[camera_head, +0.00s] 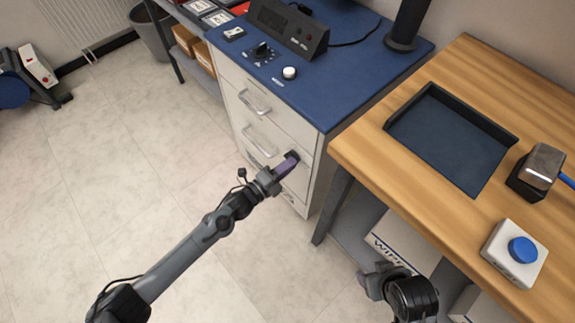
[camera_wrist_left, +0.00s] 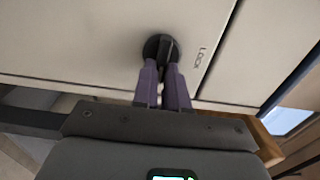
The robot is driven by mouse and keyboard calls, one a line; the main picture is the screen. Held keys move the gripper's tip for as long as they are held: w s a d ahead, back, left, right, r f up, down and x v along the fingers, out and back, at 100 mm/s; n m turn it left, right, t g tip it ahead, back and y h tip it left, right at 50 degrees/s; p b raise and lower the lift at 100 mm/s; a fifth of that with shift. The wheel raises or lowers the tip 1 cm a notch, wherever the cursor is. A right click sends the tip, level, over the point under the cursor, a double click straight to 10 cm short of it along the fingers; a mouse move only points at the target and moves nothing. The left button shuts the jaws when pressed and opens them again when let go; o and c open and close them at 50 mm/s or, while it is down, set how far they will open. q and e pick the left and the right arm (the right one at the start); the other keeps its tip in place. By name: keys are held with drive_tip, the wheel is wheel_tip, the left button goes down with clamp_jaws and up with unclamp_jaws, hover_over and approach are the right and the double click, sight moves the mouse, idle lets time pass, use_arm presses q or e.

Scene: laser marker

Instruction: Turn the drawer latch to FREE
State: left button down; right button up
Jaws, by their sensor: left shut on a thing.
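The drawer latch is a round black knob with a raised grip bar (camera_wrist_left: 163,46) on the pale drawer front (camera_wrist_left: 80,35). The word LOCK is printed to its right in the left wrist view. A FREE mark is not visible. My left gripper (camera_wrist_left: 164,68) has its purple fingers shut on the latch's grip bar. In the head view the left gripper (camera_head: 291,158) reaches the right part of a lower drawer of the white cabinet (camera_head: 310,170), and its fingers mostly cover the latch. My right gripper (camera_head: 372,284) is at the lower middle; its fingers cannot be made out.
The cabinet's blue top holds a dark control box (camera_head: 288,28), a dial (camera_head: 262,50) and a white knob (camera_head: 289,73). A wooden table (camera_head: 375,160) stands close on the right, with a dark tray (camera_head: 445,135) and a blue button box (camera_head: 515,253). Open floor lies left.

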idle(0.4)
use_arm(q)
drive_tip(key=c, duration=1.2)
unclamp_jaws()
drive_tip(key=shift+o, duration=0.2)
drive_tip(key=shift+a, duration=0.1)
drive_tip(key=p+v, duration=0.4)
drive_tip(key=v, duration=0.6)
drive_tip(key=shift+s+a, duration=0.25)
drive_tip(key=shift+a, duration=0.05)
